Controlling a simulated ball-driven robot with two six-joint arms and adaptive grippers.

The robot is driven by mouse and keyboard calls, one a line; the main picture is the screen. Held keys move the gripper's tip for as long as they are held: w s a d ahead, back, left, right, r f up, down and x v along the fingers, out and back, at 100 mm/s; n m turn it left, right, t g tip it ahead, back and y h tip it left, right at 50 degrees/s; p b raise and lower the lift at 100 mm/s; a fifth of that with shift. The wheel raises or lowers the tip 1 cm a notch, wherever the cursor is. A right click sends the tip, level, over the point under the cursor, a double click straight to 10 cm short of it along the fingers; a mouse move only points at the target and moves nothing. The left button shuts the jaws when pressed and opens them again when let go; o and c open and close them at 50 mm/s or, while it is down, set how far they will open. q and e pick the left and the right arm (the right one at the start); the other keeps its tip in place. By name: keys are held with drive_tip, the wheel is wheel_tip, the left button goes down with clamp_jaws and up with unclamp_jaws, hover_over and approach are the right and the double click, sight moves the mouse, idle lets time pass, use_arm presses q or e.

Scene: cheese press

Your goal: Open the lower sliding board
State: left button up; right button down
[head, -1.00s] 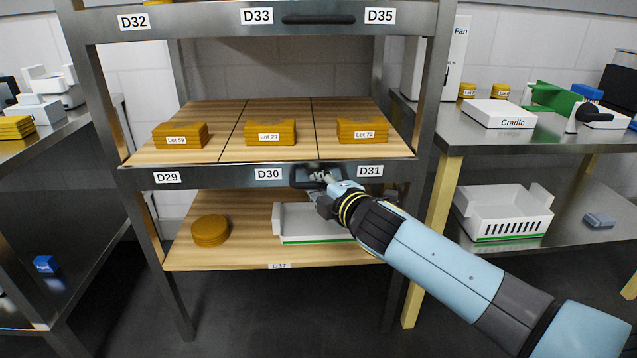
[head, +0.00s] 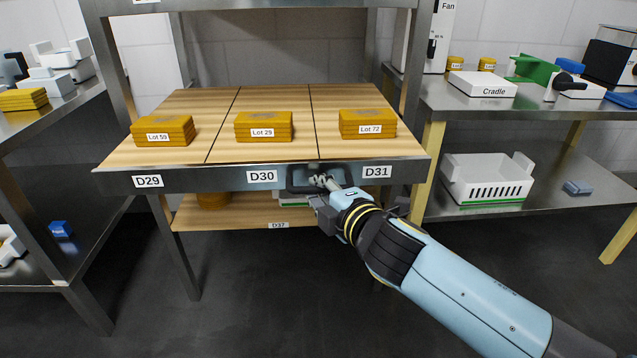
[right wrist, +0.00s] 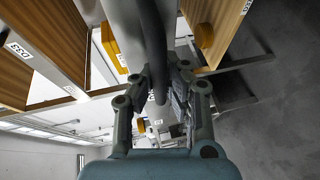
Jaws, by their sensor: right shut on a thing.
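The lower sliding board (head: 215,160) is a wooden shelf with a grey metal front edge labelled D29, D30 and D31. It stands out forward of the rack posts. Three yellow-brown cheese blocks, Lot 59 (head: 162,130), one that reads like Lot 29 (head: 264,126) and Lot 72 (head: 367,123), rest on it. A dark handle (head: 296,178) sits on the front edge between D30 and D31. My right gripper (head: 322,184) is shut on this handle. The right wrist view shows its fingers (right wrist: 162,85) around a dark bar. My left gripper is not in view.
A lower shelf labelled D37 (head: 235,222) holds a mostly hidden round cheese (head: 212,200) and a white tray (head: 288,197). The right table (head: 420,95) carries a white Cradle box (head: 483,84). A left bench (head: 60,135) stands nearby. The dark floor in front is clear.

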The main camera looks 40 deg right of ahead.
drive_tip(key=shift+r, duration=0.1)
drive_tip(key=c, duration=1.3)
unclamp_jaws()
drive_tip(key=shift+c, duration=0.2)
drive_tip(key=shift+s, duration=0.3)
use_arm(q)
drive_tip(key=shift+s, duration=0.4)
use_arm(e)
drive_tip(key=v, duration=1.1)
drive_tip(key=shift+s, duration=0.2)
drive_tip(key=shift+a, duration=0.1)
